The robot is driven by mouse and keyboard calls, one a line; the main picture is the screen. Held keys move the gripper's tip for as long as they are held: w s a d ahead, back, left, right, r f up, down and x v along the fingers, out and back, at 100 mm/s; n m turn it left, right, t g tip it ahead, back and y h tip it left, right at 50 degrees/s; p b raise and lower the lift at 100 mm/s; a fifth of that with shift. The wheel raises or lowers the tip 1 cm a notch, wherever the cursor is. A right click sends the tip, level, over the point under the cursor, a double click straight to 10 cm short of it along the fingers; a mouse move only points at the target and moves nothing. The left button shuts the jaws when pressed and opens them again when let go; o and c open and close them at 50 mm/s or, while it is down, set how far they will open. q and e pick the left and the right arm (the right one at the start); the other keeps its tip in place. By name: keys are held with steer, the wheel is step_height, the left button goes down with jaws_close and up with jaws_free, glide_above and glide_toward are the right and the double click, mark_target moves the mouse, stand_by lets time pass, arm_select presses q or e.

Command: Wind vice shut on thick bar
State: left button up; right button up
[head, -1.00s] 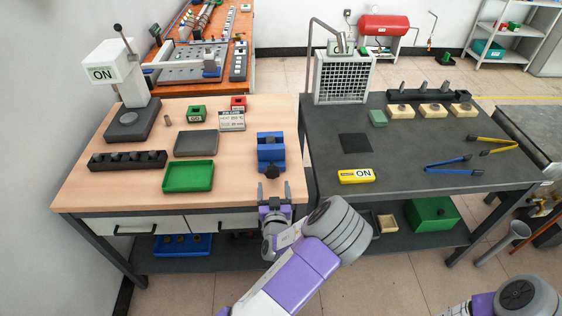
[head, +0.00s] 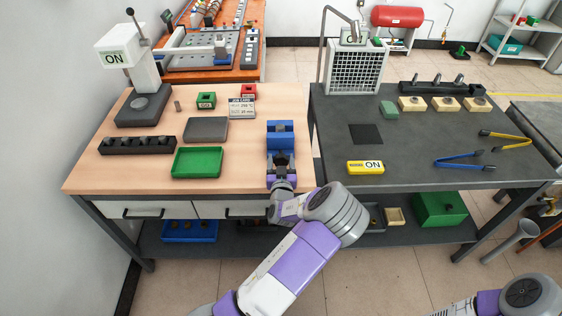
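The blue vice (head: 280,136) sits near the front right edge of the wooden bench, with its dark knob facing me. My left gripper (head: 281,160) is at the front of the vice, its two fingers spread to either side of the knob. The fingers look as wide apart as before, and I cannot make out any contact. The knob is partly hidden by the gripper. I cannot pick out a thick bar in the vice jaws. My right gripper is out of view; only part of my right arm shows at the bottom right.
A green tray (head: 197,163), a grey tray (head: 206,130) and a black rack (head: 137,146) stand left of the vice. A small upright peg (head: 178,106) stands behind them. To the right, a dark bench (head: 420,140) holds a yellow ON box (head: 365,167) and tongs (head: 465,162).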

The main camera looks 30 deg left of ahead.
arm_select(q)
steer(key=c, duration=0.7)
steer(key=shift+m+b, duration=0.4)
steer(key=shift+m, duration=0.7)
steer(key=o, duration=1.1)
steer(key=shift+c, duration=0.2)
steer(key=v, duration=0.7)
steer(key=shift+s+p, duration=0.3)
steer(key=shift+d, duration=0.15)
